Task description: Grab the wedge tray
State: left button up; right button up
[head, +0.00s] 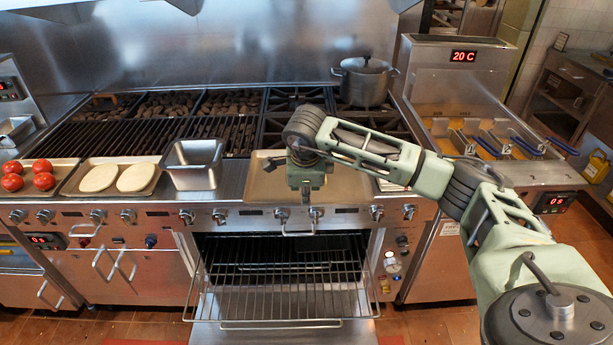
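A flat, shallow metal tray (345,190) with a tan sheen lies on the counter in front of the grill; it looks empty, and no wedges are visible on it. I cannot tell for sure that it is the wedge tray. My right gripper (305,192) points down in front of this tray's left part and hides some of it. Its fingers are small and dark here, so their opening and any contact with the tray cannot be made out. My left gripper is not in view.
A deep steel pan (194,178) stands left of the tray. Further left are a tray with two flatbreads (118,177) and a tray of tomatoes (43,172). Below, the oven is open with a wire rack (290,296) sticking out. A lidded pot (364,82) stands behind.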

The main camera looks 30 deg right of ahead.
jog(key=p+x, duration=0.2)
jog(key=x, duration=0.4)
jog(key=shift+w+d+p, duration=0.2)
jog(key=shift+d+p, duration=0.1)
jog(key=shift+d, duration=0.05)
jog(key=shift+c, duration=0.5)
grip_shut()
jog(key=shift+r, duration=0.15)
